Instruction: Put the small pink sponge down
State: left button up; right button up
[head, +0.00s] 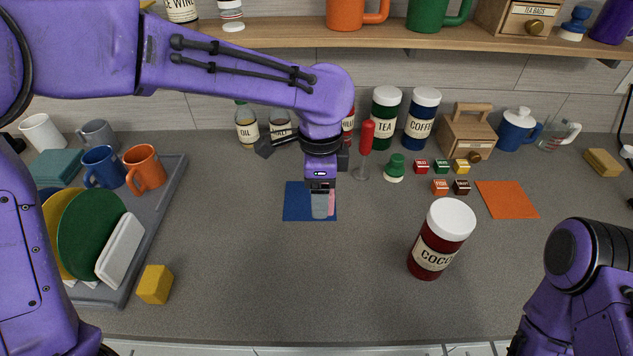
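The small pink sponge (332,203) shows as a narrow pink strip beside my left gripper's fingertip, over the blue mat (296,202). My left gripper (320,206) points down at the mat, with one pale finger in front of the sponge and covering most of it. The other finger is hidden, so the grip on the sponge cannot be made out. The sponge is at or just above the mat; contact is unclear. My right arm is at the lower right, and its gripper is out of view.
A cocoa jar (441,240) stands right of the mat, with an orange mat (507,199) beyond it. Small coloured boxes (441,187) sit behind the jar. A grey dish tray (170,190) and a yellow block (155,284) are at left. The front middle counter is clear.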

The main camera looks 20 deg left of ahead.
pick_arm(q)
jog(key=w+a+f+p, duration=0.2)
jog(key=w+a, duration=0.1)
jog(key=w, duration=0.1)
jog(key=p, duration=0.2)
send_over(308, 199)
notch_tip(308, 199, down, 7)
jog(key=shift+d+r, duration=0.1)
jog(key=shift+d, duration=0.05)
jog(key=f, duration=0.3)
jog(key=shift+s+p, duration=0.25)
jog(key=shift+p, duration=0.1)
jog(key=shift+w+f, duration=0.25)
jog(key=shift+f, duration=0.15)
pick_arm(e)
jog(key=shift+s+r, duration=0.2)
jog(key=shift+r, duration=0.6)
jog(key=shift+s+r, duration=0.15)
jog(key=shift+r, duration=0.7)
jog(key=shift+s+r, duration=0.2)
jog(key=shift+r, duration=0.6)
pick_arm(q)
jog(key=o, duration=1.1)
jog(key=shift+s+r, duration=0.1)
jog(key=shift+s, duration=0.05)
pick_arm(e)
jog(key=shift+s, duration=0.1)
